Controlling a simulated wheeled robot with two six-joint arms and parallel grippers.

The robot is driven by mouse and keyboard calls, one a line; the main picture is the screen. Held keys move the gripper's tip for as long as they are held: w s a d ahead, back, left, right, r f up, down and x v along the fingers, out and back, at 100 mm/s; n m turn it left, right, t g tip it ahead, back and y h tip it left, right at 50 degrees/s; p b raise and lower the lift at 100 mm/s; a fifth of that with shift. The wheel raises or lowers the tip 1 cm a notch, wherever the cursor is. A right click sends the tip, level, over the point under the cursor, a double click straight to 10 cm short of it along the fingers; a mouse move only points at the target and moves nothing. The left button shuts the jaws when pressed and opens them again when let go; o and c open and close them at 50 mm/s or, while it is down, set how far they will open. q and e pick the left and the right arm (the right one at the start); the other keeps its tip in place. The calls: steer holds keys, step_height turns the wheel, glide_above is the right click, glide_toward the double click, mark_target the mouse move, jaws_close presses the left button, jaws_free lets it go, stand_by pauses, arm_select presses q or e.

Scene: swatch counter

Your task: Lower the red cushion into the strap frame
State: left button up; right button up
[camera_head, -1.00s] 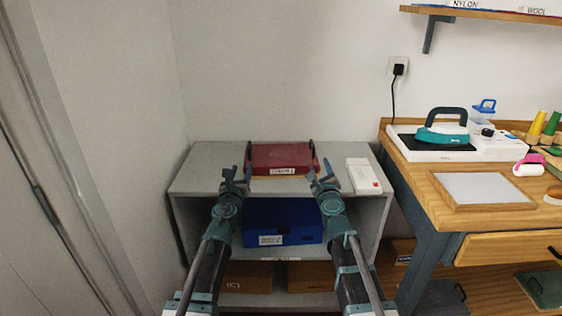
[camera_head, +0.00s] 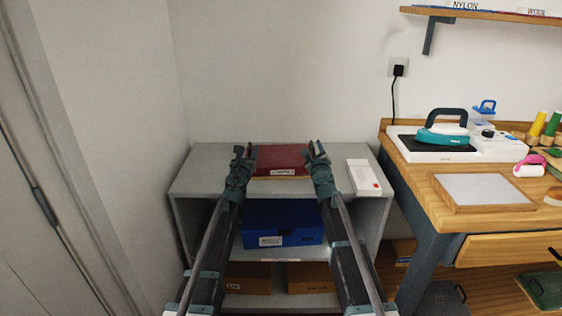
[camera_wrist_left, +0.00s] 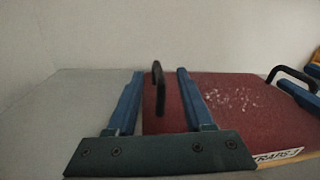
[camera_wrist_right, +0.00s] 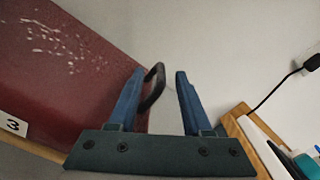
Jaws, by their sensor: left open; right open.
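The red cushion (camera_head: 280,160) lies flat on the grey shelf unit's top, with a label on its front edge. Pale specks mark its top in the left wrist view (camera_wrist_left: 235,98). My left gripper (camera_head: 245,151) is open at its left side, and the black left handle (camera_wrist_left: 158,85) stands between the fingers. My right gripper (camera_head: 315,149) is open at its right side, with the black right handle (camera_wrist_right: 153,86) between the fingers, nearer the left one. A light wooden edge (camera_wrist_right: 32,146) shows under the cushion's front. I cannot make out a strap frame.
A white box (camera_head: 363,176) sits on the grey top (camera_head: 203,173), right of the cushion. A blue bin (camera_head: 283,222) is on the shelf below. The wooden workbench (camera_head: 408,148) with a teal iron (camera_head: 443,134) stands at the right. The grey top is bare at left.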

arm_select(q)
jaws_close()
arm_select(e)
jaws_close()
arm_select(q)
steer(key=shift+a, duration=0.25)
arm_select(e)
steer(key=shift+d, duration=0.25)
stand_by(0.8)
